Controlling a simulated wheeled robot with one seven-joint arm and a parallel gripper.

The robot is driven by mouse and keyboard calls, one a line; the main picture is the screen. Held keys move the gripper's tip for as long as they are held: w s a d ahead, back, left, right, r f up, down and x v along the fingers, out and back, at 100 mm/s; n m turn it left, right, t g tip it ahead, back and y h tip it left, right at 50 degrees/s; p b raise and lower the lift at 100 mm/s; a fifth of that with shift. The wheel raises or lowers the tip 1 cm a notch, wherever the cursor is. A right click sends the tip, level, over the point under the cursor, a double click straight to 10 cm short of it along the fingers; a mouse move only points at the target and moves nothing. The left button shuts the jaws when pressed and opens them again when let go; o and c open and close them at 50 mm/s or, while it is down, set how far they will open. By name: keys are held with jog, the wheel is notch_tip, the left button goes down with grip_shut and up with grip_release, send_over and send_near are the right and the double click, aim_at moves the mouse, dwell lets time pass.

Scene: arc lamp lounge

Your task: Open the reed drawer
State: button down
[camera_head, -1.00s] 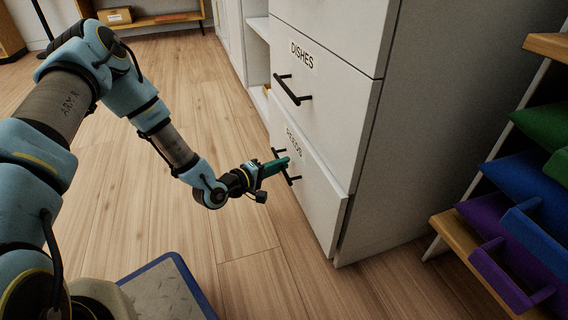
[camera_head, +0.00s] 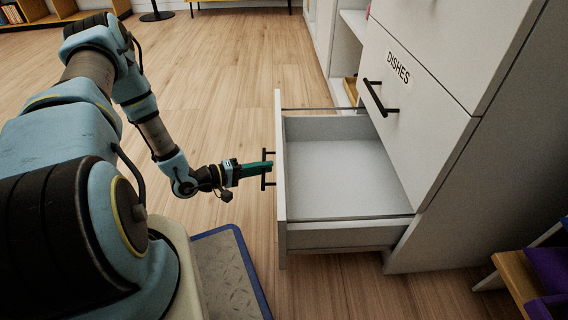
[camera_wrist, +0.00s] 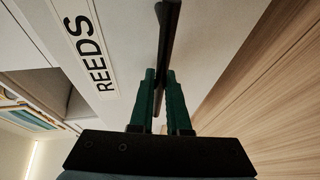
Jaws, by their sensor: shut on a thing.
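The reed drawer (camera_head: 340,165) is the bottom drawer of the white cabinet. It stands pulled far out in the head view, and its inside looks empty. Its front panel (camera_head: 281,180) faces left, toward my arm. The REEDS label (camera_wrist: 85,50) shows on that front in the wrist view. The drawer's black bar handle (camera_head: 267,168) also shows in the wrist view (camera_wrist: 166,45). My gripper (camera_head: 262,168), with green fingers, is shut on the handle. In the wrist view the fingers (camera_wrist: 160,95) sit on both sides of the bar.
The closed DISHES drawer (camera_head: 420,85) is above the open one. A wooden rack with purple bins (camera_head: 548,265) stands at the lower right. The wooden floor (camera_head: 220,80) is clear to the left of and behind the drawer.

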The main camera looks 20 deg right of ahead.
jog(key=shift+w+a, duration=0.3)
jog(key=shift+a, duration=0.5)
jog(key=c, duration=0.9)
grip_release()
jog(key=a+p, duration=0.1)
jog(key=a, duration=0.2)
jog(key=a+r+p, duration=0.1)
jog(key=a, duration=0.3)
jog(key=a+r+p, duration=0.1)
jog(key=a+p, duration=0.1)
jog(key=a, duration=0.1)
jog(key=shift+s+a, duration=0.15)
jog(key=shift+a, duration=0.15)
